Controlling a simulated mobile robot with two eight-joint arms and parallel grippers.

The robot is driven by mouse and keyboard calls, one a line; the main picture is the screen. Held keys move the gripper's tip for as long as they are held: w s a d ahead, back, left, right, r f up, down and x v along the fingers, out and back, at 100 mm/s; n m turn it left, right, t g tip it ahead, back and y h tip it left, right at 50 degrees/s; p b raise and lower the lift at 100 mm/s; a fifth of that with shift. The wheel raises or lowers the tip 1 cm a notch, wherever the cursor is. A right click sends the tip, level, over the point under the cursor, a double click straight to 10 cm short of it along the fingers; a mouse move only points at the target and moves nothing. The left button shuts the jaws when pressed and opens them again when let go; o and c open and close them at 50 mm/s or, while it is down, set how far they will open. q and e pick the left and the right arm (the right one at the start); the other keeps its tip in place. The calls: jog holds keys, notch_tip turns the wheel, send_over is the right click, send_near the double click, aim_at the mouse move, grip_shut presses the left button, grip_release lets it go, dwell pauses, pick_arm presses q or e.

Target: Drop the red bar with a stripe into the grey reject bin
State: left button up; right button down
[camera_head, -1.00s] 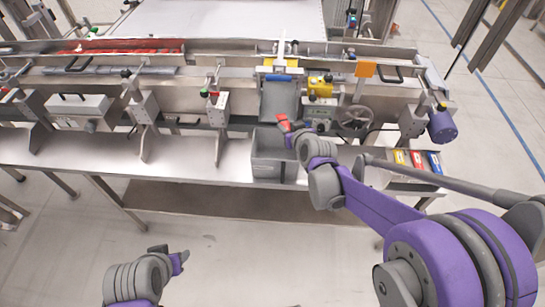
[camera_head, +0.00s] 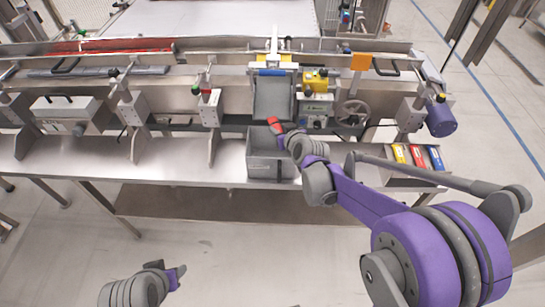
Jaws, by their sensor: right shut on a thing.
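A red bar (camera_head: 274,124) shows at the tip of my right gripper (camera_head: 279,131), which is shut on it. The bar's stripe is too small to make out. Gripper and bar are over the right part of the open grey bin (camera_head: 268,170), near its back rim in the picture; their height above it is hard to tell. The bin stands on the steel table below a grey chute. My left gripper (camera_head: 178,273) is low at the bottom left, away from the table; its fingers are too small to read.
A tray at the right of the table holds yellow, red and blue packs (camera_head: 417,156). Behind the bin are the grey chute (camera_head: 274,100), a handwheel (camera_head: 352,113) and a purple motor (camera_head: 441,118). The table front (camera_head: 190,160) left of the bin is clear.

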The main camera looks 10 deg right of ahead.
jog(key=shift+c, duration=2.1)
grip_release()
jog(key=shift+s, duration=0.1)
jog(key=p+v, duration=0.1)
jog(key=v, duration=0.9)
jog(key=shift+s+r, duration=0.2)
jog(key=shift+s, duration=0.1)
jog(key=s+f+g+p, duration=0.1)
jog(key=s+g+p, duration=0.1)
jog(key=s, duration=1)
jog(key=s+f+m+g+h+p, duration=0.1)
jog(key=s+g, duration=0.3)
jog(key=s, duration=0.7)
jog(key=shift+s+a+f+g+p, duration=0.35)
jog(key=shift+s+a+g+p, duration=0.05)
jog(key=shift+p, duration=0.1)
